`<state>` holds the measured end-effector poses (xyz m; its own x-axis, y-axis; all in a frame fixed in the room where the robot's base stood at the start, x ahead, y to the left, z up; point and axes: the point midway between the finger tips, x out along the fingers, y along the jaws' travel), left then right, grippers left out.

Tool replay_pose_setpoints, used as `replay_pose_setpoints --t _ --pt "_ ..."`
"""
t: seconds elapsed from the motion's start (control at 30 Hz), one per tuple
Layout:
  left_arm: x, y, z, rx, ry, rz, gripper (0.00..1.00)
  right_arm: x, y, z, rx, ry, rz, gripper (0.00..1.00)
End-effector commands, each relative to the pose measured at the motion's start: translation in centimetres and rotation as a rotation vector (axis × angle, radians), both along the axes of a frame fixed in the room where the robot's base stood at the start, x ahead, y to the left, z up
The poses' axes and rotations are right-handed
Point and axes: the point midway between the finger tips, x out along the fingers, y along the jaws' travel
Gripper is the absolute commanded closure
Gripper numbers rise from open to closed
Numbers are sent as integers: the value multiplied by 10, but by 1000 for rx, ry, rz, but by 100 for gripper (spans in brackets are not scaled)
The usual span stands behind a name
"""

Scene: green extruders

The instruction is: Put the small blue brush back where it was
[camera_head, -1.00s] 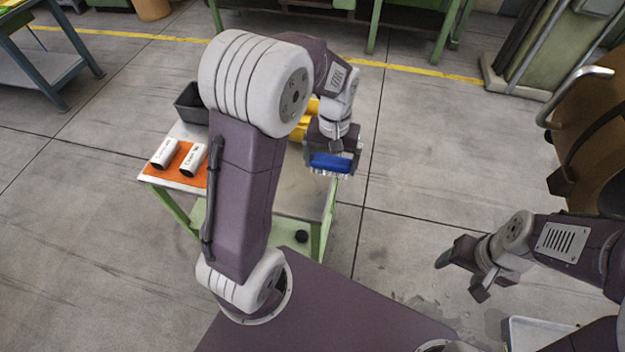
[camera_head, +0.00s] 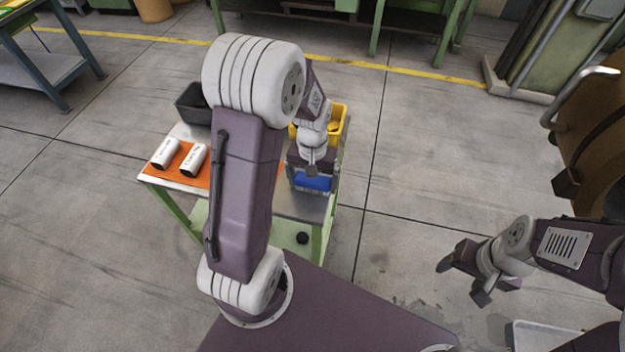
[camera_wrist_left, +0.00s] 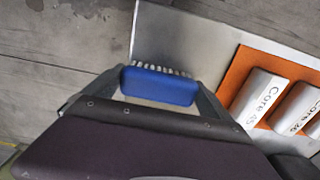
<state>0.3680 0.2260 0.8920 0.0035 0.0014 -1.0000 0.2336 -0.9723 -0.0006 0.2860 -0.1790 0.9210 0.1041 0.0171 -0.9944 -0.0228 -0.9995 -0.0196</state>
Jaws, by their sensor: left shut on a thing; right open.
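The small blue brush (camera_head: 312,181) is held between the fingers of my left gripper (camera_head: 311,184), over the right part of the small table's grey metal top (camera_head: 303,206). In the left wrist view the brush (camera_wrist_left: 158,86) lies across the jaws, its pale bristles pointing away from the palm. I cannot tell whether the bristles touch the table. My right gripper (camera_head: 461,272) is open and empty over the floor at the right.
An orange mat (camera_head: 203,177) with two white labelled cylinders (camera_head: 193,160) lies on the table's left part. A dark bin (camera_head: 192,104) and a yellow bin (camera_head: 340,125) stand at the back. My left arm hides the table's middle.

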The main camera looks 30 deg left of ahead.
Motion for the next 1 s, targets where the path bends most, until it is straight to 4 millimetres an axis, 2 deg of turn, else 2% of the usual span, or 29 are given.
replay_pose_setpoints --t 0.03,0.07,0.27,0.37,0.47,0.7,0.83,1.0 --pt "0 0 -3 0 1 0 49 0 0 -2 0 0 0 34" --pt "0 0 -2 0 0 0 0 0 0 -1 0 0 0 34" --pt "0 0 -1 0 1 0 0 0 0 -1 0 0 0 34" --pt "0 0 6 0 -1 0 0 0 0 3 0 0 0 34" --pt "1 0 25 1 -4 0 0 0 0 7 0 0 0 34" --pt "1 0 89 0 -5 0 0 0 0 18 0 0 0 34" --pt "1 0 111 0 -2 0 0 0 0 21 0 0 0 34" --pt "0 0 122 0 0 0 0 0 0 22 0 0 0 34"
